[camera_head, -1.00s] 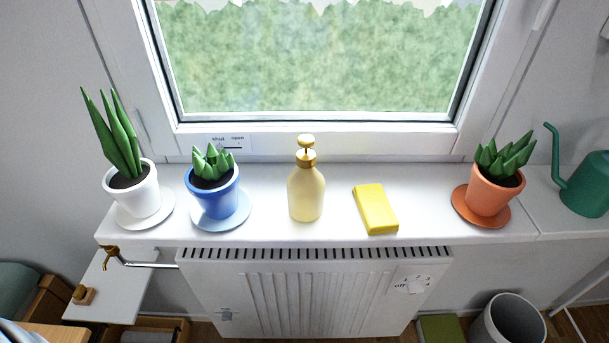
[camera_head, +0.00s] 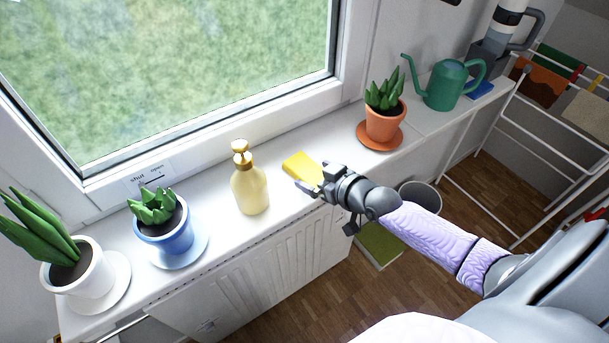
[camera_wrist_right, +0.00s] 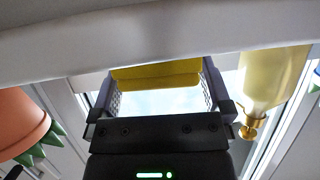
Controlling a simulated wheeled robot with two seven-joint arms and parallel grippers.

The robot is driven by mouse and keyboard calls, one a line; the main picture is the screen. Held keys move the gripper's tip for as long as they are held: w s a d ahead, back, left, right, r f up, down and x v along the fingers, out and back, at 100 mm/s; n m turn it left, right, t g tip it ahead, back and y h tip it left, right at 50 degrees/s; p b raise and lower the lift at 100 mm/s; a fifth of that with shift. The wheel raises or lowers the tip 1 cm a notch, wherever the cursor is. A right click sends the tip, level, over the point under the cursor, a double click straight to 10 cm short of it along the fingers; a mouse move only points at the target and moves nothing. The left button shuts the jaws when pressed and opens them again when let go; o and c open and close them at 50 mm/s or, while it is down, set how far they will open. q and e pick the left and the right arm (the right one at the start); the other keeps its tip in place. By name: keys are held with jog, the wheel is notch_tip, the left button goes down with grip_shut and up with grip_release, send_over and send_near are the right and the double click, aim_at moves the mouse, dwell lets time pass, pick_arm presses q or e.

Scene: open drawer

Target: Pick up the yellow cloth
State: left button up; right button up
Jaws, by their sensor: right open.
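The yellow cloth (camera_head: 301,168) is a folded block lying on the white windowsill, between the soap bottle and the orange pot. My right gripper (camera_head: 315,186) is at the sill's front edge, close to the near end of the cloth and partly covering it. In the right wrist view the cloth (camera_wrist_right: 156,75) shows between the two spread fingers of the open right gripper (camera_wrist_right: 160,88). I cannot tell whether the fingers touch it. My left gripper is not in view.
A yellow soap bottle (camera_head: 250,188) stands left of the cloth. An orange pot (camera_head: 385,122) on a saucer stands to the right, with a green watering can (camera_head: 447,86) beyond. A blue pot (camera_head: 164,235) and a white pot (camera_head: 80,278) stand at the left. The radiator (camera_head: 245,270) is below the sill.

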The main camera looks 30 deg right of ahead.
jog(key=shift+w+a+f, duration=0.15)
jog(key=shift+w+f, duration=0.15)
jog(key=shift+w, duration=0.35)
jog(key=shift+r, duration=0.1)
jog(key=c, duration=1)
